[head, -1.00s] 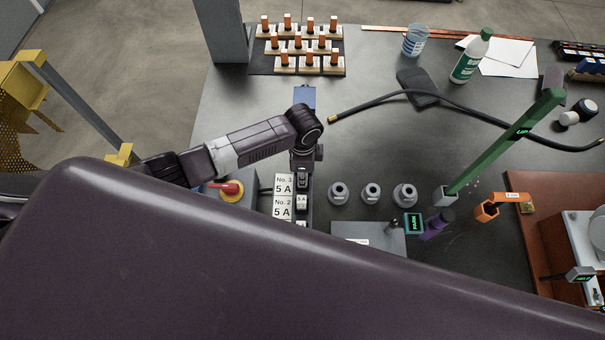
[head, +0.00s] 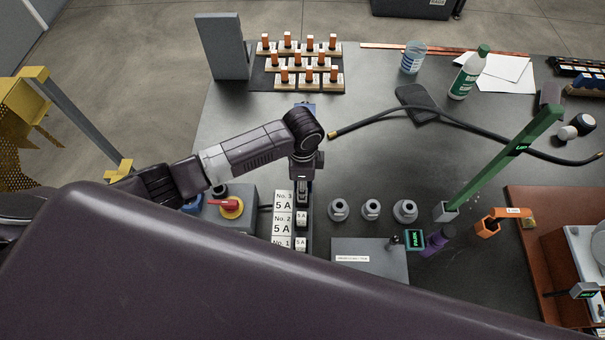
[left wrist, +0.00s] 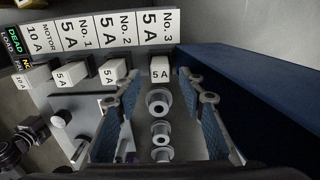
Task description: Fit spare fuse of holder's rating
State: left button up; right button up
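The fuse board carries white labels No. 3 5 A (head: 283,197), No. 2 5 A (head: 282,225) and No. 1 5 A (head: 281,243). The left wrist view adds a MOTOR 10 A label (left wrist: 36,38). White fuse carriers sit beside the labels: a 5 A one at No. 3 (left wrist: 159,69), 5 A ones at No. 2 (left wrist: 113,71) and No. 1 (left wrist: 71,74), and a 10 A one (left wrist: 37,76). My left gripper (left wrist: 162,88) is open and points down at the No. 3 carrier, which shows between its fingers, not gripped. My right gripper is out of view.
Three grey round pieces (head: 371,209) stand right of the board. A black cable (head: 450,110) crosses the table behind.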

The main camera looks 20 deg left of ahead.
pick_arm(q)
notch_tip(320, 180, up, 8)
jog(key=shift+f+b, duration=0.2)
jog(key=shift+b, duration=0.1)
jog(key=shift+f, duration=0.1)
dwell(0.4)
